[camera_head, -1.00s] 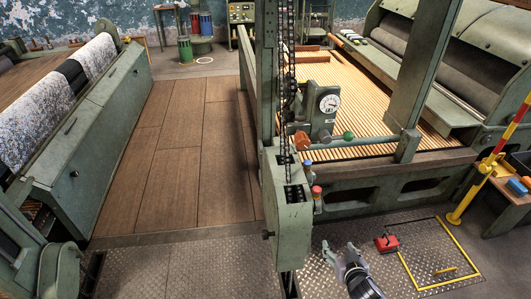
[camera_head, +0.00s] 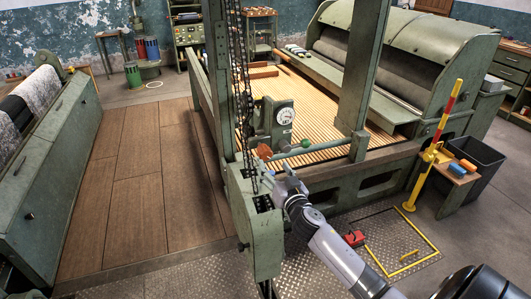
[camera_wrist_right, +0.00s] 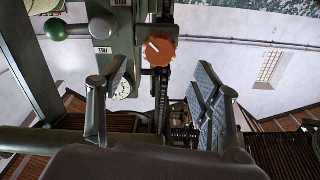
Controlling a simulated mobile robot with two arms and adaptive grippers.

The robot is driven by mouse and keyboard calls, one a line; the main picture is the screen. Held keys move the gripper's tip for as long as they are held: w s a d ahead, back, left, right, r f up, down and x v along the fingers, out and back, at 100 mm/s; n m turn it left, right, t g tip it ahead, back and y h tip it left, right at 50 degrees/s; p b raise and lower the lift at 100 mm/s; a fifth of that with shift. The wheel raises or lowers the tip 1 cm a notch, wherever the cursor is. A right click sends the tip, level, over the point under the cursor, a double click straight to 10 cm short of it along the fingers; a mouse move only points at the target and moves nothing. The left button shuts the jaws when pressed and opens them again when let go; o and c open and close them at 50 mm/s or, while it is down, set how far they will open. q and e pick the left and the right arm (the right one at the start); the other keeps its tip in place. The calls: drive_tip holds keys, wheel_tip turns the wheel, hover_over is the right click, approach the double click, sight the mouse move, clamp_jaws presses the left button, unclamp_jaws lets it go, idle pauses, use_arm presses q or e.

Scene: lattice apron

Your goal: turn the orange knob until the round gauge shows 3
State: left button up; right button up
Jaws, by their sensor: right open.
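The orange knob (camera_head: 264,151) is on the green machine post, below and left of the round gauge (camera_head: 285,116). The gauge has a white dial; its reading is too small to tell. My right gripper (camera_head: 276,173) is just below and in front of the knob, open and empty. In the right wrist view the knob (camera_wrist_right: 159,47) has a white pointer mark and shows between and beyond the two spread fingers (camera_wrist_right: 153,88), apart from both. The gauge (camera_wrist_right: 121,90) is partly hidden behind the left finger there. My left gripper is not in view.
A green ball handle (camera_head: 305,143) is right of the knob; it also shows in the wrist view (camera_wrist_right: 54,29). A chain (camera_head: 243,90) hangs left of the gauge. A grey bar runs right of the ball. A red pedal (camera_head: 355,238) is on the floor plate.

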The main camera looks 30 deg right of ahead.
sight(267, 156)
drive_tip(key=x, duration=0.8)
drive_tip(key=shift+p, duration=0.3)
drive_tip(key=shift+c, duration=0.4)
drive_tip(key=c, duration=1.1)
